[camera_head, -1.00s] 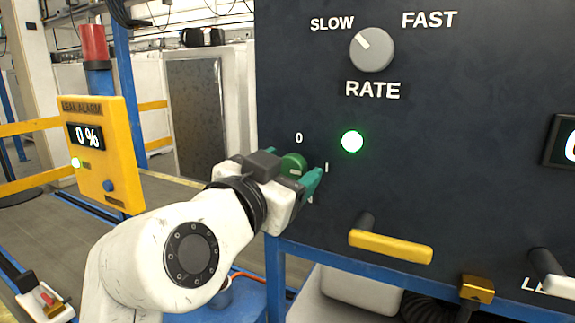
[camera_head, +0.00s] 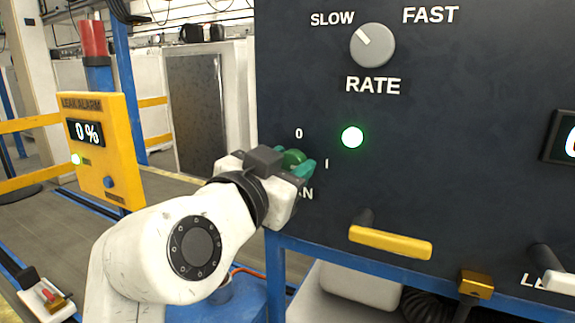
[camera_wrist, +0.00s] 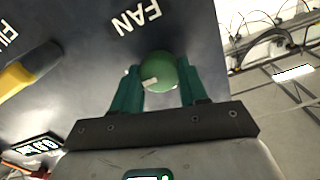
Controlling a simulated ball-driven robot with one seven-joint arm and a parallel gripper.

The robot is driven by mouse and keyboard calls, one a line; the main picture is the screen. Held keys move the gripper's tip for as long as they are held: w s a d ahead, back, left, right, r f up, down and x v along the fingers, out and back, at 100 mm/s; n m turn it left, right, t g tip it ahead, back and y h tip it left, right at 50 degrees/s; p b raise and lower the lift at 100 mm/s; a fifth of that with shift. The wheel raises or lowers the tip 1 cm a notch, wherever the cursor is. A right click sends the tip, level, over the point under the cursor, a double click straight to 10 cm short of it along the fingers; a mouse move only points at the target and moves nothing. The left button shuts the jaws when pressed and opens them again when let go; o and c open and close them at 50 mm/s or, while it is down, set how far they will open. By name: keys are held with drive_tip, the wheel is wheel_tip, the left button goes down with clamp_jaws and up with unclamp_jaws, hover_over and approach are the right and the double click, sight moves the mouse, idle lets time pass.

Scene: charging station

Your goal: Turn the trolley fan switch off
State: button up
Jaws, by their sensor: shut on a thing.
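The fan switch is a round green knob (camera_head: 293,157) on the dark panel (camera_head: 430,90), between the marks 0 above and I at its right. In the wrist view the knob (camera_wrist: 160,73) shows a small white mark, and the word FAN stands beside it on the panel. My gripper (camera_head: 290,163) is at the knob, its two teal fingers shut on opposite sides of it. In the wrist view the fingers (camera_wrist: 158,85) flank the knob closely. In the head view my gripper hides part of the knob and of the FAN label.
A green lamp (camera_head: 352,137) is lit right of the switch. The grey RATE knob (camera_head: 372,45) is above. A yellow handle (camera_head: 390,243) sticks out below right. A yellow leak alarm box (camera_head: 98,150) reading 0 % stands at the left.

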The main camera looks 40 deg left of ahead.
drive_tip(key=shift+n, duration=0.3)
drive_tip(key=n+p, duration=0.2)
drive_tip(key=n, duration=0.1)
drive_tip(key=shift+r+n, duration=0.1)
drive_tip(key=shift+n, duration=0.2)
drive_tip(key=n+p, duration=0.4)
drive_tip(key=n, duration=0.1)
drive_tip(key=shift+a, duration=0.15)
drive_tip(key=n+p, duration=0.4)
drive_tip(key=n, duration=0.1)
drive_tip(key=shift+n, duration=0.4)
drive_tip(key=shift+a+f+n+p, duration=0.1)
drive_tip(key=shift+f+n+p, duration=0.1)
drive_tip(key=shift+n+p, duration=1.05)
drive_tip(key=shift+s+f+n, duration=0.1)
drive_tip(key=shift+n, duration=0.25)
drive_tip(key=o, duration=1.1)
drive_tip(key=shift+c, duration=0.2)
